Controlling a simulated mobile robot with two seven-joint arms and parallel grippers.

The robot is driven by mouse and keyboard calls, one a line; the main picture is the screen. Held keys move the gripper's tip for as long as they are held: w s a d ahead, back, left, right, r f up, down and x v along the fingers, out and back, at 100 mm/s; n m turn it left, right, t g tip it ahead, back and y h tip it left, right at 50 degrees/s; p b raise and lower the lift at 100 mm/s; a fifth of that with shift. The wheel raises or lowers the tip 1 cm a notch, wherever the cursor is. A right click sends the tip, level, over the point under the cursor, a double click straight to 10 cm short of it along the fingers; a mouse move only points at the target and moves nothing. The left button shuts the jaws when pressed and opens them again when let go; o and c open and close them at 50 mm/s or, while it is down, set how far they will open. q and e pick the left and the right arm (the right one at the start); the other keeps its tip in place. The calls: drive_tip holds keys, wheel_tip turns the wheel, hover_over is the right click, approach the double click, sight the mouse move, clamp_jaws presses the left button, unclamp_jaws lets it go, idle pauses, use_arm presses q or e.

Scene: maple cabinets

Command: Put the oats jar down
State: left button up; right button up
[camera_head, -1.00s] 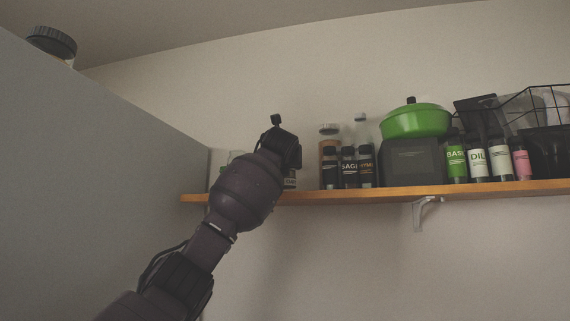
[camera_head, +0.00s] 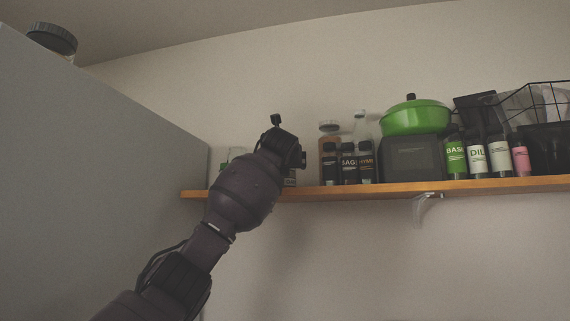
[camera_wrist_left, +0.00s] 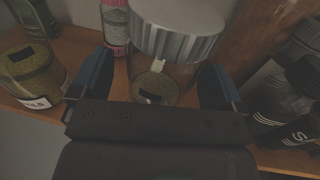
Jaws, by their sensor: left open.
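In the left wrist view a clear jar with a wide ribbed silver lid (camera_wrist_left: 178,32), which I take for the oats jar, stands on the wooden shelf between my left gripper's fingers. Its label is mostly hidden, so I cannot read it. My left gripper (camera_wrist_left: 155,80) is open, one blue-grey finger on each side of the jar; whether either touches it I cannot tell. In the head view my left wrist (camera_head: 280,148) hides the fingers and nearly all of the jar. My right gripper is in neither view.
A grey cabinet side (camera_head: 90,170) stands left, with a dark-lidded jar (camera_head: 52,38) on top.

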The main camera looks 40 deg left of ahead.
use_arm(q)
drive_tip(key=b+v, duration=0.2)
drive_tip(key=v, duration=0.9)
drive_tip(key=shift+b, duration=0.4)
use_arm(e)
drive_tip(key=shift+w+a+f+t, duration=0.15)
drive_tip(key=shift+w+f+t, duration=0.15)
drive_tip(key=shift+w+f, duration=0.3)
